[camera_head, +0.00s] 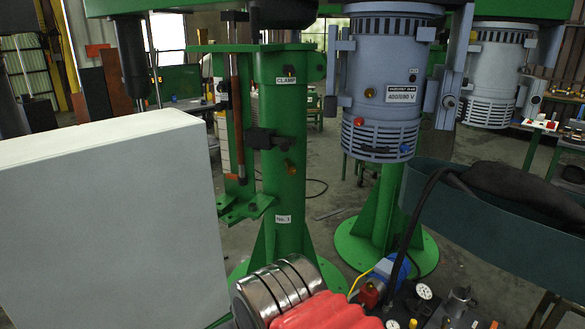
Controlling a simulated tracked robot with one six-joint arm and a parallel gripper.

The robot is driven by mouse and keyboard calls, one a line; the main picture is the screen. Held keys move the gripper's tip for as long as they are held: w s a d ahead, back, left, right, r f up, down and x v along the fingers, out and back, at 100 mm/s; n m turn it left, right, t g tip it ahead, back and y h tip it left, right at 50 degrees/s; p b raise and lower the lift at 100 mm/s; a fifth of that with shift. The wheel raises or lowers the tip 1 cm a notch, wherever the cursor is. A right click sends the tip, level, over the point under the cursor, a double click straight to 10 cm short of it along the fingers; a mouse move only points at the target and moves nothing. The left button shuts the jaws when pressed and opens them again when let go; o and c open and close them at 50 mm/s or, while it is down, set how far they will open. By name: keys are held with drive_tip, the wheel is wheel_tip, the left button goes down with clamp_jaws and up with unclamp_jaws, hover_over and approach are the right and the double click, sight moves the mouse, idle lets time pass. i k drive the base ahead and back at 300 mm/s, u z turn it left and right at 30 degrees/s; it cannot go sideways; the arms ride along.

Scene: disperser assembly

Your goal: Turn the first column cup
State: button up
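A green column (283,120) stands near the middle, with a "CLAMP" label high up and a label that seems to read "No. 1" lower down. A thin brown-red rod (236,120) hangs along its left side. A dark clamp-like fitting (266,139) sits on the column's front at mid height. Below it, a green bracket (246,208) sticks out to the left. I cannot pick out with certainty which part is the column cup. My gripper does not show in this view, so its position relative to the column cannot be told.
A large white block (110,225) fills the left and hides the floor there. A grey-blue motor (384,85) hangs right of the column; a second motor (494,75) is farther right. In front are a ribbed metal cylinder (275,290), a red ribbed part (335,312) and gauges (424,291).

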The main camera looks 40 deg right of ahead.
sight(291, 171)
drive_tip(key=i, duration=1.35)
drive_tip(key=u, duration=0.05)
